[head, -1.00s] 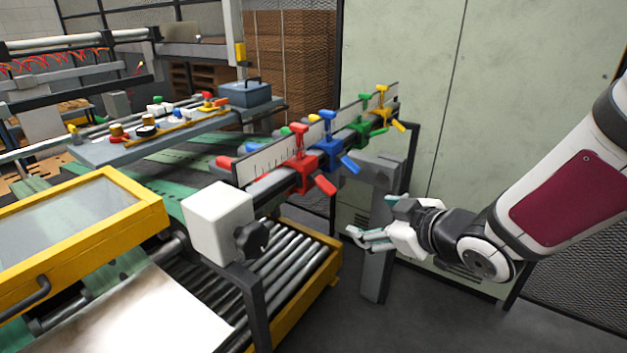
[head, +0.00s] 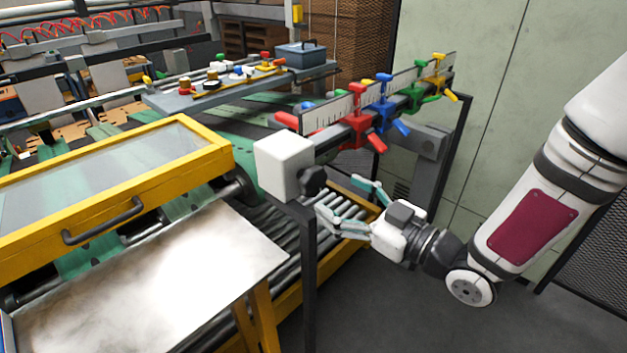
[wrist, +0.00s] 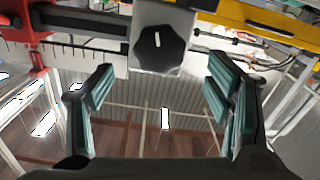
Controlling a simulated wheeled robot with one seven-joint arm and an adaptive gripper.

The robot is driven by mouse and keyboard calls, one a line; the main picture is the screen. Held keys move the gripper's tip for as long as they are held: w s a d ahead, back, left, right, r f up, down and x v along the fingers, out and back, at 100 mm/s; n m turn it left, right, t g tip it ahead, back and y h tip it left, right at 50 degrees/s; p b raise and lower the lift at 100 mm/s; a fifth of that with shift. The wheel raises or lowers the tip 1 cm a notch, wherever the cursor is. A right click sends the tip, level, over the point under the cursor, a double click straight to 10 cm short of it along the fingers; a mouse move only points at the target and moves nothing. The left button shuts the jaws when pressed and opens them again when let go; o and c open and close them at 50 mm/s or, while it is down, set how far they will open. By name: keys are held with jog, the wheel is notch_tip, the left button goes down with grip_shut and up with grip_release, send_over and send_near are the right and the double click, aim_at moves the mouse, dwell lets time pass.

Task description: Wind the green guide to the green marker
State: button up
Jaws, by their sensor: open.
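The green guide (head: 415,97) sits on the rail between the blue and yellow guides, toward the far end. I cannot make out a green marker on the white scale plate (head: 325,112). A black knob (head: 313,179) is on the white box (head: 284,163) at the rail's near end. The knob also shows in the wrist view (wrist: 158,48), with a white line on its face. My gripper (head: 339,197) is open and empty, close to the knob and to its right. In the wrist view the knob lies ahead, between and beyond the fingertips (wrist: 160,78).
The red guide (head: 357,128), blue guide (head: 382,110) and yellow guide (head: 436,80) share the rail. A dark post (head: 308,270) stands under the white box. Rollers (head: 270,225) and a yellow-framed cover (head: 110,190) lie left.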

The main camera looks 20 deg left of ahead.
aim_at(318, 183)
jog(key=p+x, duration=0.1)
jog(key=x, duration=0.7)
jog(key=c, duration=1.2)
